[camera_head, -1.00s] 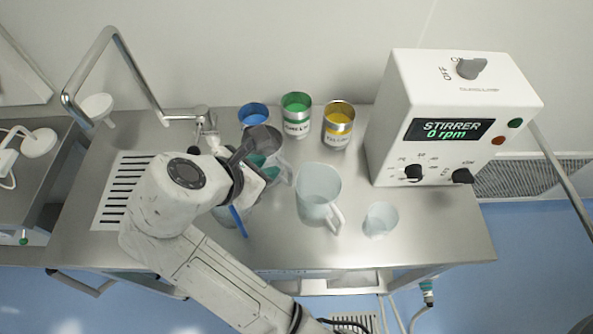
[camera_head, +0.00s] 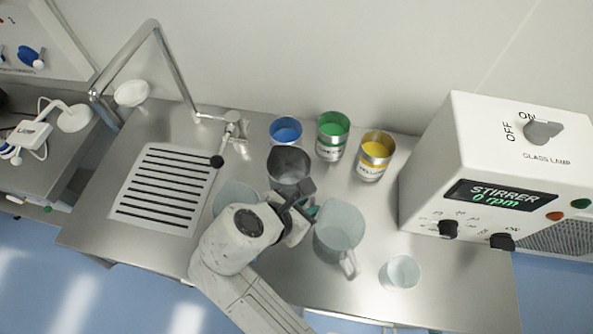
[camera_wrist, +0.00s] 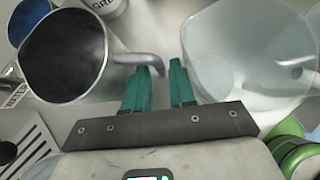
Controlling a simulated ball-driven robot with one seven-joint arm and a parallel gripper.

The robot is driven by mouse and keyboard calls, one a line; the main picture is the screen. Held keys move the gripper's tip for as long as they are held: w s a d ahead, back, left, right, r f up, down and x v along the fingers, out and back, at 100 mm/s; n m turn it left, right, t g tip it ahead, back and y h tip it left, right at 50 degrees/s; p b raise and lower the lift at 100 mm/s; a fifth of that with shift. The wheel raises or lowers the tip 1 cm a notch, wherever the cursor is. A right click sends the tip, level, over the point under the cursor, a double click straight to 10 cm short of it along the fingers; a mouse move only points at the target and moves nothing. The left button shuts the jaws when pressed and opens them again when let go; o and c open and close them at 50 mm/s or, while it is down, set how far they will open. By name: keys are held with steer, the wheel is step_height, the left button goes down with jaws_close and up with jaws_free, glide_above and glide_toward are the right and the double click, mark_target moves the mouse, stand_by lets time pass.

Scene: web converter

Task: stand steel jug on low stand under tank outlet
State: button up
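The steel jug (camera_head: 290,166), a grey metal vessel, stands on the steel bench, behind the gripper in the head view. In the wrist view the jug (camera_wrist: 68,55) is at upper left, its mouth facing the camera and its handle (camera_wrist: 142,60) reaching right. My gripper (camera_wrist: 160,68) has teal fingers, spread with a gap. The end of the handle shows at the fingertips, between them or just beyond; I cannot tell which. In the head view my gripper (camera_head: 306,208) is partly hidden by its own wrist. I cannot make out the tank outlet or the low stand.
A large clear pitcher (camera_head: 338,232) is close right of my gripper, with a small beaker (camera_head: 402,271) beyond. Blue (camera_head: 286,130), green (camera_head: 332,134) and yellow (camera_head: 374,154) cans stand behind. The stirrer box (camera_head: 500,170) is right. A slotted drain panel (camera_head: 128,203) is left.

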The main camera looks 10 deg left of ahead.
steer(key=shift+w+d+f, duration=0.15)
steer(key=shift+f, duration=0.1)
jaws_close()
stand_by(0.4)
